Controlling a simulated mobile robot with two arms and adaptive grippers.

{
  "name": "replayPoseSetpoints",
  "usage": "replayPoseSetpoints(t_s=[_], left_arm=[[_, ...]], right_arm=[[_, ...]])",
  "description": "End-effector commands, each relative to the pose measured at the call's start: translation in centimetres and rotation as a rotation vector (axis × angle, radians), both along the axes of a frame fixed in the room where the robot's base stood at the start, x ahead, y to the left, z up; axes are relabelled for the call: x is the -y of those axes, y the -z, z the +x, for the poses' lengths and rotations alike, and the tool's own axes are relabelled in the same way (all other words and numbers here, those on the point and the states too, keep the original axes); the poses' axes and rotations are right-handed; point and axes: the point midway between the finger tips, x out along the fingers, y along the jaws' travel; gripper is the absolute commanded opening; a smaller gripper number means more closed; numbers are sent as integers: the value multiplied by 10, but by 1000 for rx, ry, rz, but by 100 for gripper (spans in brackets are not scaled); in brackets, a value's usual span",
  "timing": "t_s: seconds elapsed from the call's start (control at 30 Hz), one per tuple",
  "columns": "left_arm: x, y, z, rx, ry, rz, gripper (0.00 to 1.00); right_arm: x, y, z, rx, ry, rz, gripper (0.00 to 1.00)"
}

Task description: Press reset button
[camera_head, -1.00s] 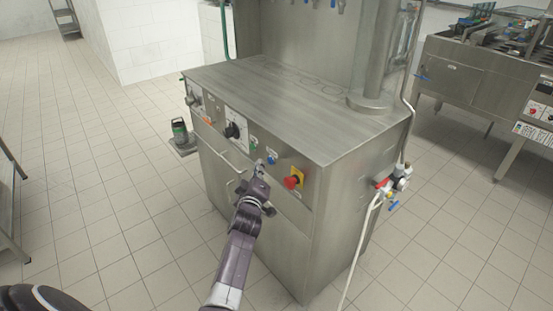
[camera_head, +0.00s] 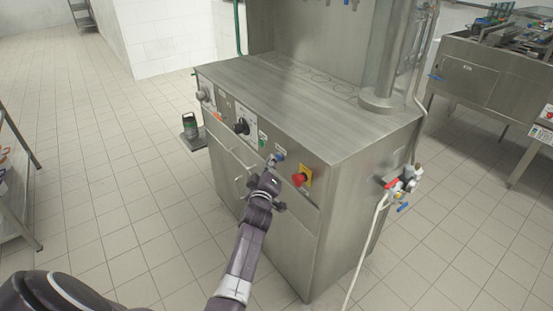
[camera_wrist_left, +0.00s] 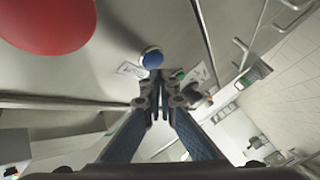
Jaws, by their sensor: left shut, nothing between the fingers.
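The steel cup filler cabinet (camera_head: 320,110) has a front panel with several controls. A blue button (camera_head: 280,155) sits on that panel between a green button and a red emergency-stop button; no "reset" label is readable. The blue button also shows in the left wrist view (camera_wrist_left: 152,58), just beyond the fingertips. My left gripper (camera_head: 271,163) is shut and empty, with its tips close to the blue button, just in front of and below it. I cannot tell whether they touch. In the left wrist view the fingertips (camera_wrist_left: 157,88) are together. My right gripper is not in view.
The red emergency-stop button (camera_head: 299,179) on a yellow plate is right of the blue one. A green button (camera_head: 262,139) and a black rotary switch (camera_head: 242,126) are to its left. Cabinet door handles are below. A valve with a white hose (camera_head: 404,183) hangs at the right side.

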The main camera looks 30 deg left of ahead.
Motion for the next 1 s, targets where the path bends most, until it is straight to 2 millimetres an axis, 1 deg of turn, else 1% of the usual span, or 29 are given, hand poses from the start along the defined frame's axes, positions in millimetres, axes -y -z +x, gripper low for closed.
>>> replayPoseSetpoints(t_s=[0.5, 0.8, 1.0], left_arm=[[0, 0, 0, 0, 0, 0, 0], [4, 0, 8, 1, 0, -3, 0], [4, 0, 8, 0, 0, -1, 0]], right_arm=[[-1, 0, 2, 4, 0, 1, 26], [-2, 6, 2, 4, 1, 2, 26], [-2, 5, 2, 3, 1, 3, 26]])
